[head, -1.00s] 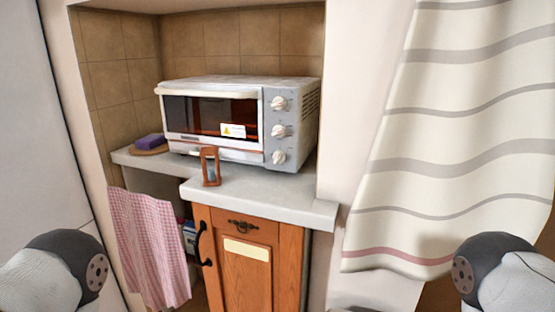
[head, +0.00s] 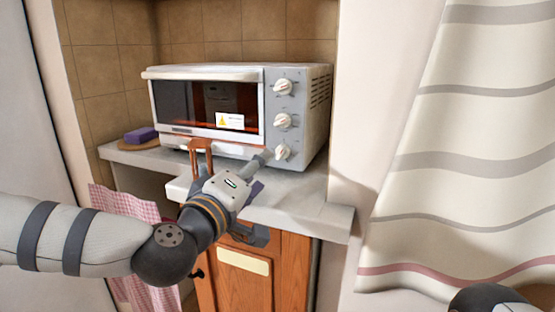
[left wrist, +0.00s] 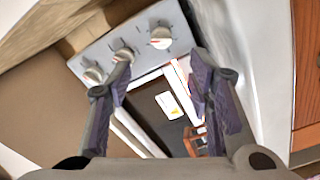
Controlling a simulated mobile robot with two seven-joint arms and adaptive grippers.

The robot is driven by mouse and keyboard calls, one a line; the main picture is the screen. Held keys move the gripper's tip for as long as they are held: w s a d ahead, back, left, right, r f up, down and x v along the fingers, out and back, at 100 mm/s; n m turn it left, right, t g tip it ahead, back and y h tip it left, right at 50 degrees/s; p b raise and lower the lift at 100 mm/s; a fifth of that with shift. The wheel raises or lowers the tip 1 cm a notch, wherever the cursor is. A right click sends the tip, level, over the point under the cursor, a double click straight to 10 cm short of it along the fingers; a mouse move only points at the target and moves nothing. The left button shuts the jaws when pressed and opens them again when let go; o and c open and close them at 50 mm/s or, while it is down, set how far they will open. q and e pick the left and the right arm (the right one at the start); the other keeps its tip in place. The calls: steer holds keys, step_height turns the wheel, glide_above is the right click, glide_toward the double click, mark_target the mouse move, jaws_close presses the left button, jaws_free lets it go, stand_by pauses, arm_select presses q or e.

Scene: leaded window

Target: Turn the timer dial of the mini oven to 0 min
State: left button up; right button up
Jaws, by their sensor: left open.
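The mini oven (head: 205,105) stands on the counter, its grey control panel (head: 284,105) facing me. The panel has a top dial (head: 283,87), a middle dial (head: 284,120) and a bottom dial (head: 282,152). Their markings are too small to read, so I cannot tell which is the timer. My left gripper (head: 262,195) is open and empty in front of the panel's lower part. In the left wrist view, the bottom dial (left wrist: 160,37) shows between and beyond the fingers (left wrist: 160,72), apart from them. My right gripper is out of view.
A brown-framed hourglass (head: 200,155) stands before the oven, partly behind my left gripper. A purple sponge (head: 141,135) lies at left. The counter (head: 315,215) overhangs a wooden cabinet (head: 285,270). A striped curtain (head: 460,160) hangs at right.

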mark_target(279, 154)
arm_select(q)
steer(key=x, duration=1)
steer(key=shift+b, duration=0.3)
jaws_close()
